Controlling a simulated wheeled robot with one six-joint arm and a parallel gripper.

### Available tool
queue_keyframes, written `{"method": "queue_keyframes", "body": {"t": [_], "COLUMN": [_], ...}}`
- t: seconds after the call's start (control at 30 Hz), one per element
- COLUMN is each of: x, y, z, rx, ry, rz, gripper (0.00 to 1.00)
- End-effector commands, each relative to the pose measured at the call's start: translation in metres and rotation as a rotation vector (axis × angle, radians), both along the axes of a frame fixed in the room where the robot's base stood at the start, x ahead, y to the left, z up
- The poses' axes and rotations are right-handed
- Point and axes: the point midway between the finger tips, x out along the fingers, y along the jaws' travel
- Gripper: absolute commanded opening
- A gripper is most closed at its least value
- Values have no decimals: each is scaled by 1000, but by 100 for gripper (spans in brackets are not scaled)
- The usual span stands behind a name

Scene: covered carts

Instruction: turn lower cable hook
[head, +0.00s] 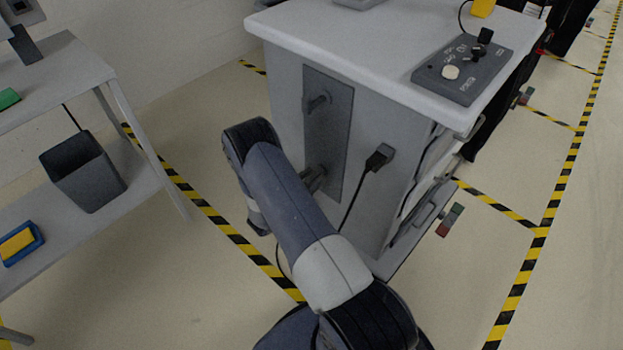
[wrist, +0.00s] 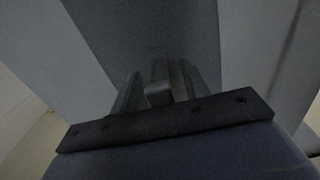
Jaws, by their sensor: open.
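A grey panel (head: 342,130) on the cart's side carries an upper cable hook (head: 318,102) and a lower cable hook (head: 315,177). In the head view the lower hook is partly hidden behind my arm, and my gripper cannot be made out there. In the wrist view my gripper (wrist: 157,82) is open in front of the panel. The lower hook (wrist: 159,94) shows as a lighter block between its fingers. The view is dark, and I cannot tell whether the fingers touch it.
A black plug with a hanging cable (head: 378,158) is on the cart's side, right of the panel. The white cart top (head: 350,35) carries a control box (head: 463,70). A shelf unit with a dark bin (head: 83,172) stands left, with open floor between.

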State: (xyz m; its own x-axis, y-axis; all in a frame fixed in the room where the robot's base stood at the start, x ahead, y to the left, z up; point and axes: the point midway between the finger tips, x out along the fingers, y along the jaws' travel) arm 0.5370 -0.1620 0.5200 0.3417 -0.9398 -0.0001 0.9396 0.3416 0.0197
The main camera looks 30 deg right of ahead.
Motion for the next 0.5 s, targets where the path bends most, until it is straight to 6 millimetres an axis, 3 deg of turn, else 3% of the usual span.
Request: {"method": "queue_keyframes", "body": {"t": [0.5], "x": [0], "y": [0], "z": [0], "rx": [0], "ry": [0], "rz": [-1], "gripper": [4]}}
